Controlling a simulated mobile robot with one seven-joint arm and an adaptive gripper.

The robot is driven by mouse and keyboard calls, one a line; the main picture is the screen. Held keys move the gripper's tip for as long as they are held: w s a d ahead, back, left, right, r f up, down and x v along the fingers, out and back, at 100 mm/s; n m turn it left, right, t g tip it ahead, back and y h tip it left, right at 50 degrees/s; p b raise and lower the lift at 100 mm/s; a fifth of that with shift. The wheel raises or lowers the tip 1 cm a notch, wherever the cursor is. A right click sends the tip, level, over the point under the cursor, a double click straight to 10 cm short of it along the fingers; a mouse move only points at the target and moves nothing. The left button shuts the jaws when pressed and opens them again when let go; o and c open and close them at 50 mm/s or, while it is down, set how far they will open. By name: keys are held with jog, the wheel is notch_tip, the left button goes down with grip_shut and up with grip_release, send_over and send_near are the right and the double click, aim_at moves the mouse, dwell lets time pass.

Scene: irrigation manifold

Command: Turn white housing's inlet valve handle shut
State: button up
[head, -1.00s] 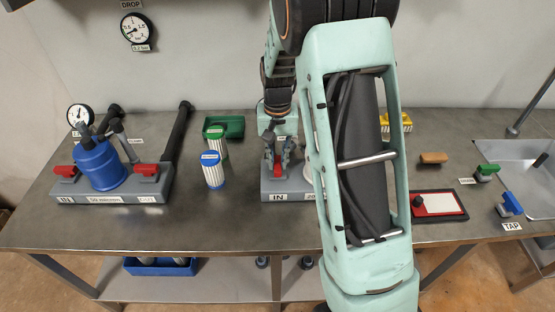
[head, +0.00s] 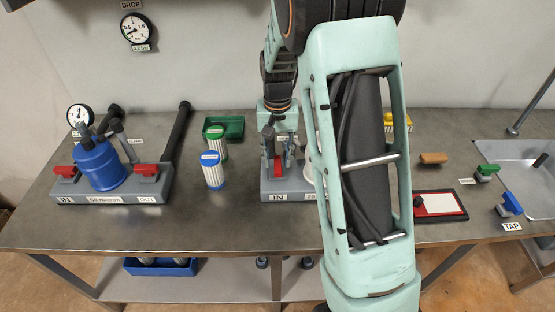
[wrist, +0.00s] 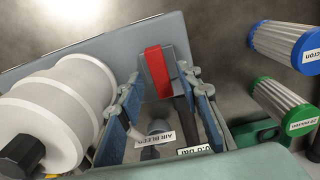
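The white housing (wrist: 60,110) lies at the left of the wrist view. In the head view my arm hides most of it. Its inlet valve handle, a red bar (wrist: 157,72), stands lengthwise up the wrist picture on the grey base. In the head view the handle (head: 278,166) shows as a narrow red strip above the IN label (head: 277,197). My gripper (wrist: 165,95) is open, with its two blue-padded fingers apart. In the wrist view the handle shows between and beyond the fingers; I cannot tell whether they touch it.
A blue housing (head: 98,167) with red handles stands at the left. Green-capped (head: 215,140) and blue-capped (head: 212,172) filters stand left of my gripper, near a green tray (head: 228,124). Labels (wrist: 150,142) show low between the fingers. A red-edged board (head: 440,204) and sink lie right.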

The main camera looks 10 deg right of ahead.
aim_at(277, 163)
notch_tip(277, 163, up, 11)
dwell(0.3)
jog(key=shift+w, duration=0.1)
